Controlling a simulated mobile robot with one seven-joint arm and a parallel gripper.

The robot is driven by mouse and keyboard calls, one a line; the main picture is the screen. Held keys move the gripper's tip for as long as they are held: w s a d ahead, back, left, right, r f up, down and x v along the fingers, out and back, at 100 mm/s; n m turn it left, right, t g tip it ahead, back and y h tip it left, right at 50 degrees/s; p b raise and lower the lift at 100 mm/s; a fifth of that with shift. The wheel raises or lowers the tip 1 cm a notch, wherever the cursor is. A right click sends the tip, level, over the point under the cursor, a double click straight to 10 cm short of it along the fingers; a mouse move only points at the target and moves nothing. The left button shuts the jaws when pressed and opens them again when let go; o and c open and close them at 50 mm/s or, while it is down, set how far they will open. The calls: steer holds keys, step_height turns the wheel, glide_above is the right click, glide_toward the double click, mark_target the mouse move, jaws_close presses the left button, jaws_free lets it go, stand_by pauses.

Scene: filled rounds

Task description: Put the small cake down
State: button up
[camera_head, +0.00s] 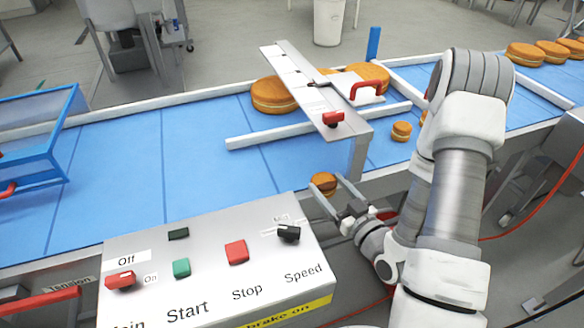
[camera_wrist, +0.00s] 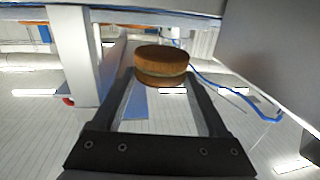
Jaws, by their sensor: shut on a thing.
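The small cake (camera_head: 323,183) is a round brown sandwich with a pale filling line. My gripper (camera_head: 330,186) is shut on it, in front of the near edge of the blue conveyor, just right of the control panel. In the wrist view the small cake (camera_wrist: 161,66) sits level between the tips of my gripper's two fingers (camera_wrist: 160,75), with floor seen far below it. Another small cake (camera_head: 401,131) rests on the belt to the right of the metal bridge.
The blue belt (camera_head: 190,150) is bare at left and middle. A metal bridge (camera_head: 318,95) with red handles crosses it, with large cakes (camera_head: 272,95) beside and behind. A control panel (camera_head: 205,265) stands at front left. More cakes (camera_head: 525,54) sit far right.

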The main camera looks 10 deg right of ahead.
mark_target(317, 175)
steer(key=b+x, duration=0.2)
steer(key=shift+w+a+f, duration=0.15)
steer(key=shift+w+f, duration=0.1)
steer(key=shift+w, duration=0.1)
steer(key=b+x, duration=0.1)
steer(key=b, duration=0.2)
steer(key=shift+w+f+b, duration=0.1)
steer(key=shift+w+b, duration=0.25)
steer(key=w+b, duration=0.1)
steer(key=b, duration=0.2)
steer(key=shift+a, duration=0.4)
steer(key=x, duration=0.9)
steer(key=shift+w+r, duration=0.1)
steer(key=shift+r, duration=0.3)
steer(key=shift+f, duration=1.75)
steer(key=shift+f+b, duration=0.2)
steer(key=shift+b, duration=0.3)
steer(key=o, duration=0.8)
steer(key=shift+c, duration=0.2)
steer(key=shift+r, duration=0.15)
